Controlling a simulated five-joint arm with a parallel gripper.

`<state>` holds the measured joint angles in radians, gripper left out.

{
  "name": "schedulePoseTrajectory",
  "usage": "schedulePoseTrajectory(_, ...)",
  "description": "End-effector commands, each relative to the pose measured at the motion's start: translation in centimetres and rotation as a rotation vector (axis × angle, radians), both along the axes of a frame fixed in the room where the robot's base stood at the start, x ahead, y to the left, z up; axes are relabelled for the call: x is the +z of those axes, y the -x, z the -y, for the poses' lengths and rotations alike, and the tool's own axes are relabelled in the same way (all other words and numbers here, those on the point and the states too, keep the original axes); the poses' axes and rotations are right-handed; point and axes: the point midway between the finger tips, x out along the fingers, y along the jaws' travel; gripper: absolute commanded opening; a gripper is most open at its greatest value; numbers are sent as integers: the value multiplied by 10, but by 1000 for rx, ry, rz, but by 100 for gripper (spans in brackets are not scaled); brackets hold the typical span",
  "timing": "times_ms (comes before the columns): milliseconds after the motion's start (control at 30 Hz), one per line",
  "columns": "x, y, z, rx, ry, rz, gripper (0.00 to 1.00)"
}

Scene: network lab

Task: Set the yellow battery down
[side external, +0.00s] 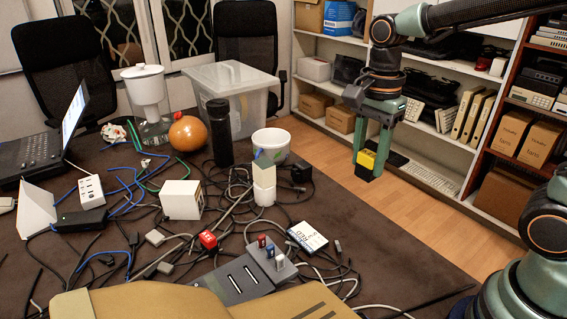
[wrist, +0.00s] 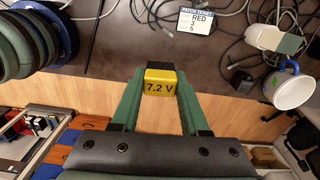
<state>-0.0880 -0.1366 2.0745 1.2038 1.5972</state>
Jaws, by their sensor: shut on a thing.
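The yellow battery (wrist: 160,86), marked "7.2 V" and dark at its far end, is held between the green fingers of my gripper (wrist: 157,96) in the wrist view. In the side external view the battery (side external: 367,158) sits low between the fingertips of my gripper (side external: 370,154), which points down. My gripper is shut on it. The battery hangs in the air, with shelf and wood floor behind it in that view. In the wrist view the table edge and wood floor lie below it.
The dark table (side external: 370,235) holds tangled cables, a white cup (side external: 271,146), a white cylinder with a pale green block (side external: 265,185), a "RED 3 5" card (side external: 307,236) and a grey panel with plugs (side external: 243,277). Bare table shows at right. Shelves (side external: 440,135) stand behind.

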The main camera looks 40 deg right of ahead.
Motion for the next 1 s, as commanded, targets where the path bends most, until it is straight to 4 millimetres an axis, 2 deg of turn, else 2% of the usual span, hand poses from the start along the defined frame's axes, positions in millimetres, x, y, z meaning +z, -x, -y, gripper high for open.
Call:
schedulePoseTrajectory(233,9,-66,11,-26,0,-2,0)
schedulePoseTrajectory(500,4,-131,27,-49,0,-3,0)
schedulePoseTrajectory(667,-1,-153,35,-58,0,-1,0)
schedulePoseTrajectory(833,-8,-161,38,-62,0,-2,0)
schedulePoseTrajectory(1000,-39,-161,38,-62,0,-5,0)
